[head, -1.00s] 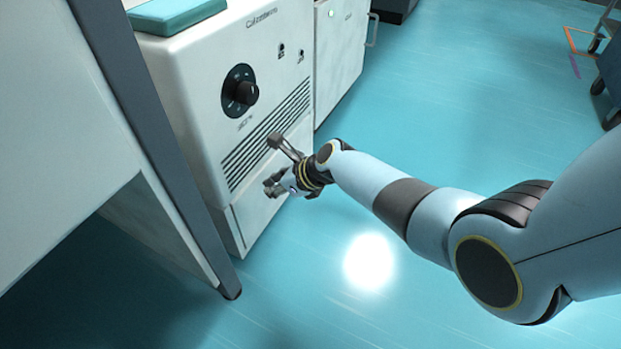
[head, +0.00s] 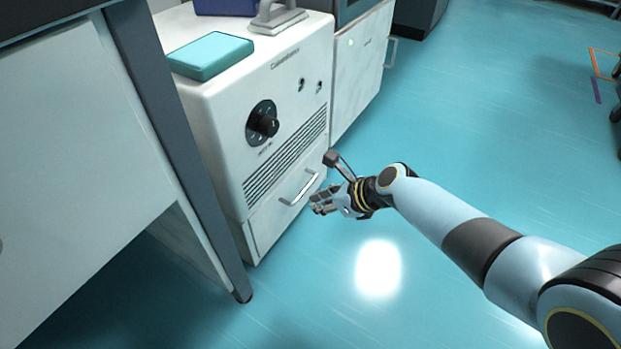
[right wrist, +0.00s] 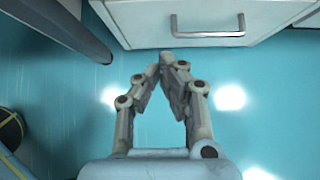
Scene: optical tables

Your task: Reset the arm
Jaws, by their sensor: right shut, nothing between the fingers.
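My right gripper (head: 322,203) is in front of the lower drawer of the white cabinet (head: 228,110), over the floor. In the right wrist view its fingertips (right wrist: 166,68) are together with nothing between them. The drawer's metal handle (head: 299,188) is just left of the gripper in the head view. It also shows above the fingertips in the right wrist view (right wrist: 208,33), apart from them. The drawer looks shut. My left gripper is not in view.
A grey-white table (head: 75,150) with a dark leg stands at the left. The cabinet has a black dial (head: 263,122) and a teal box (head: 211,55) on top. Another white cabinet (head: 358,70) stands behind it.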

